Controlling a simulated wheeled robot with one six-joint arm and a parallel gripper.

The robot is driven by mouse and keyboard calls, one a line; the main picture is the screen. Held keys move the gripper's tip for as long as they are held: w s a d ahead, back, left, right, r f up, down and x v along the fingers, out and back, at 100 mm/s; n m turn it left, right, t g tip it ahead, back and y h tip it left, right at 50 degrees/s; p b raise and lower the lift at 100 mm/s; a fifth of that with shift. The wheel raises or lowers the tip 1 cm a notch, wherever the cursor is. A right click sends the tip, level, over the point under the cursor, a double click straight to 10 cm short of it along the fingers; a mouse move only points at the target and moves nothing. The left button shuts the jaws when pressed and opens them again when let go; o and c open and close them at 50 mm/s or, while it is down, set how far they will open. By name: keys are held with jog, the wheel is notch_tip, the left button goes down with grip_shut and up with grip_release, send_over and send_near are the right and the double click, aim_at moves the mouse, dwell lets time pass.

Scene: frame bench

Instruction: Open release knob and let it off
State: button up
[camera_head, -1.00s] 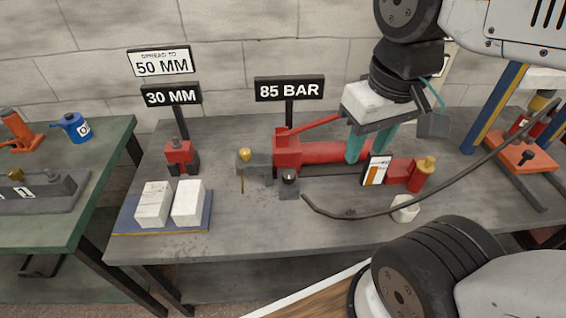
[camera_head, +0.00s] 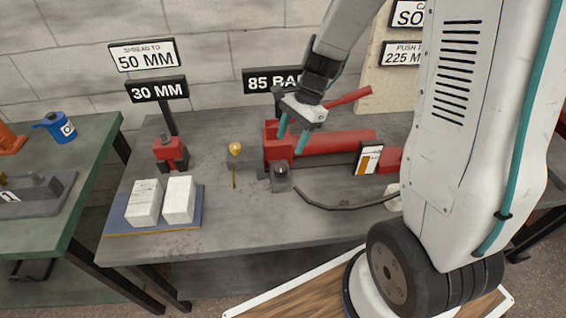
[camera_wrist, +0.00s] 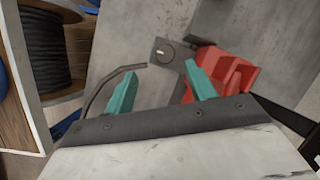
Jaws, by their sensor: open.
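The red hydraulic pump (camera_head: 335,142) lies on the grey bench, with its red lever (camera_head: 350,96) slanting up to the right. A small round dark knob (camera_head: 281,170) sits on a grey block at the pump's front left end. In the wrist view the knob (camera_wrist: 164,49) shows as a disc with a light slot line, just beyond and between the fingertips. My gripper (camera_head: 291,142) is above the pump's red end block, its teal fingers pointing down and apart. In the wrist view my gripper (camera_wrist: 160,78) is open and empty, with the right finger close to the red block.
A brass-topped fitting (camera_head: 236,150) stands left of the knob. A black hose (camera_head: 340,205) curves along the bench front. White blocks on a blue tray (camera_head: 150,228) and a red jack (camera_head: 170,152) are at left. An 85 BAR sign (camera_head: 262,82) stands behind the pump.

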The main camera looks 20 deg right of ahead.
aim_at(281, 168)
jog(key=shift+m, duration=0.6)
jog(key=x, duration=0.6)
jog(key=w+d+x, duration=0.1)
jog(key=x, duration=0.3)
jog(key=shift+d+f, duration=0.1)
jog(key=shift+f, duration=0.1)
jog(key=shift+c, duration=0.2)
jog(key=c, duration=0.9)
